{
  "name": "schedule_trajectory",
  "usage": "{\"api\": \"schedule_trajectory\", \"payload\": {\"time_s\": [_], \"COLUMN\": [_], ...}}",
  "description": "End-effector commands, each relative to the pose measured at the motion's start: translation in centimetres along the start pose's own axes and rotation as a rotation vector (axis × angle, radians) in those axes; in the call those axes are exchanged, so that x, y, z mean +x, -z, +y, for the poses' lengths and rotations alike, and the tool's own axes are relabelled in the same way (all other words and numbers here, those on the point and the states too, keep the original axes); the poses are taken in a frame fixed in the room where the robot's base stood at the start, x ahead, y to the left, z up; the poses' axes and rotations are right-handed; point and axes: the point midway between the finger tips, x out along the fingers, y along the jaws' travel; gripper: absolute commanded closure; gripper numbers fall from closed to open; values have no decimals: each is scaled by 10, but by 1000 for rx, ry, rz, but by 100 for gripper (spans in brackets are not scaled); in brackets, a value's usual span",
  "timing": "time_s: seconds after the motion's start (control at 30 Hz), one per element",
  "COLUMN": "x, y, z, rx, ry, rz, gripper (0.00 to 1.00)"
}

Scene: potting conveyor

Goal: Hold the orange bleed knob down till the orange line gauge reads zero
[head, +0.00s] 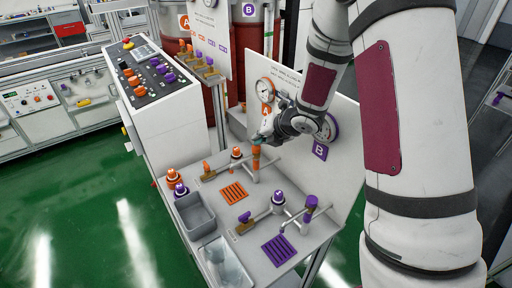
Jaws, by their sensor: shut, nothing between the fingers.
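The orange line's pipework stands on the white bench by an orange slotted grate (233,193). An orange knob (256,151) tops its right-hand post; I take this as the bleed knob. Another orange cap (236,152) sits on a fitting to its left. The orange-rimmed gauge (265,90), above an orange A label, is on the back panel; its needle is too small to read. My gripper (260,139) is shut and empty, reaching in from the right just above the right-hand orange knob. I cannot tell whether it touches or presses the knob.
A matching purple line has a purple knob (311,201), a grate (278,249) and a purple-rimmed gauge (326,128) partly behind my arm. A grey bin (194,216) and clear tray (224,264) are at the front left. A control console (160,85) stands left.

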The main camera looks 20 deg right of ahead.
Motion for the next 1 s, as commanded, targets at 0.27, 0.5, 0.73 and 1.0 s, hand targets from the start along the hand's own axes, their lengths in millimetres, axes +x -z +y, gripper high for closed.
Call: {"api": "schedule_trajectory", "payload": {"time_s": [0.27,0.5,0.73,1.0], "x": [2,3,5,7], "y": [1,2,4,5], "z": [-1,-2,-3,-5], "rx": [0,-1,-1,-1], "ry": [0,-1,-1,0], "rz": [0,0,1,1], "gripper": [100,100,100,100]}}
